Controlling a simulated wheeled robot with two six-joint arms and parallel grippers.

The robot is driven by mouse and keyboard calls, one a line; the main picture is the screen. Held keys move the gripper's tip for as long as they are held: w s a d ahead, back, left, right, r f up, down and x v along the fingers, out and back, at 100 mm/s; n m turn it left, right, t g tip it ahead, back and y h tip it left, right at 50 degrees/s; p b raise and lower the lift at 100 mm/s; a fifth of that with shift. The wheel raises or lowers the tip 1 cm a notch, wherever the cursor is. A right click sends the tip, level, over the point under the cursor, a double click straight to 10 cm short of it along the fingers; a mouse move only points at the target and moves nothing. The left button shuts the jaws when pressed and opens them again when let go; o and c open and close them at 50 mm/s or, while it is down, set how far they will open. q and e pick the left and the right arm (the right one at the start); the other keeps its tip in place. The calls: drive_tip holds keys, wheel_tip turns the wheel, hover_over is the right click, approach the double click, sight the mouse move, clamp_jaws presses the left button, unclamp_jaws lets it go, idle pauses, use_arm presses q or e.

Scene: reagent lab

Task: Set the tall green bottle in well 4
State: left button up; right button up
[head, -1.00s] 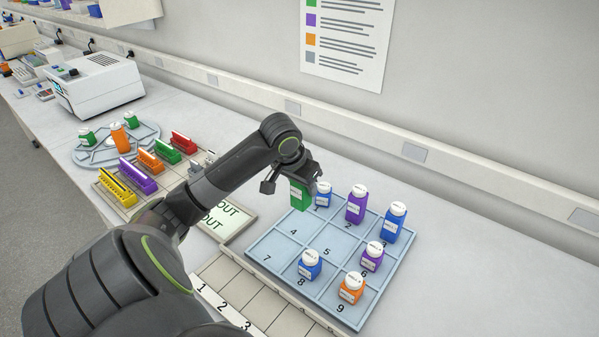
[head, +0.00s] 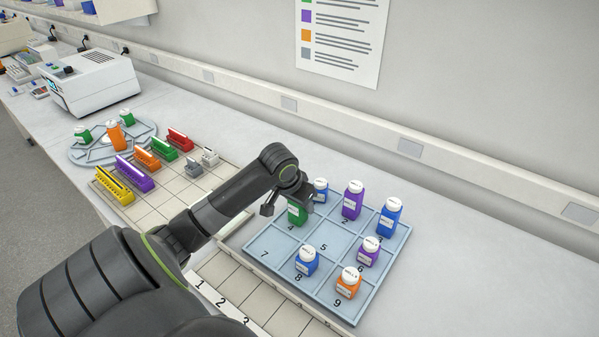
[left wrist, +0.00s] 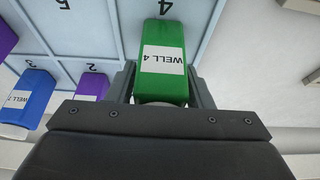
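The tall green bottle (head: 297,214) is between the fingers of my left gripper (head: 290,202). In the left wrist view the green bottle (left wrist: 163,66) shows a label reading "WELL 4", and the fingers (left wrist: 163,88) close on both its sides. The bottle is over or in well 4 of the blue-grey tray (head: 268,245), just behind the printed 4; I cannot tell whether its base touches the tray floor. My right gripper is in neither view.
Blue (head: 320,191), purple (head: 352,203) and tall blue (head: 389,218) bottles stand in the tray's back row. A small purple bottle (head: 368,252) is in well 6, a blue one (head: 306,262) in well 8, an orange one (head: 348,284) in well 9. Wells 5 and 7 are empty.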

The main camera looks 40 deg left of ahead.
use_arm(q)
drive_tip(key=shift+o, duration=1.1)
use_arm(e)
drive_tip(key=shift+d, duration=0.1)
use_arm(q)
drive_tip(key=shift+r, duration=0.2)
drive_tip(key=v, duration=1.2)
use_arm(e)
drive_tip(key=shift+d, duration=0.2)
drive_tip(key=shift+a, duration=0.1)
